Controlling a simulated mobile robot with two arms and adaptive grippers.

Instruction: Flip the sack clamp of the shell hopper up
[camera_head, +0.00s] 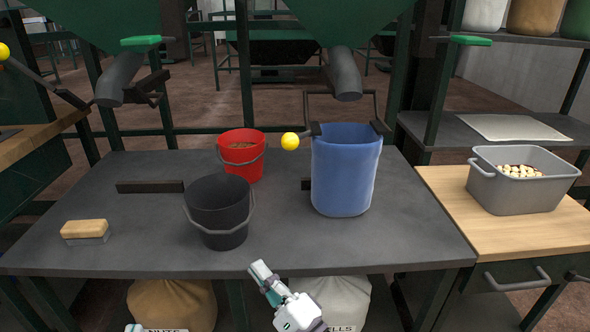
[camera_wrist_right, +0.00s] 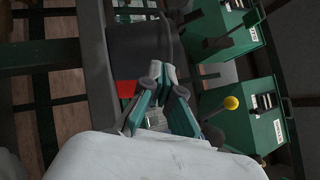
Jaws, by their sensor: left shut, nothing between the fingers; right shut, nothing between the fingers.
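The right hopper's grey spout (camera_head: 344,75) points down into a blue bag (camera_head: 346,172) on the table. A dark clamp frame (camera_head: 375,108) sits around the spout at the bag's rim. A yellow ball (camera_wrist_right: 231,102) also shows in the right wrist view. My right gripper (camera_head: 262,273) is shut and empty at the table's front edge, apart from the clamp; its fingers show in the wrist view (camera_wrist_right: 165,80). Only a sliver of my left gripper (camera_head: 134,328) shows at the bottom edge.
A black bucket (camera_head: 218,206) and a red bucket (camera_head: 241,160) stand left of the bag. A brush (camera_head: 85,230) lies at the table's left. The left hopper's clamp lever (camera_head: 40,80) points up to its yellow ball (camera_head: 4,51). A grey bin (camera_head: 518,197) stands at right.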

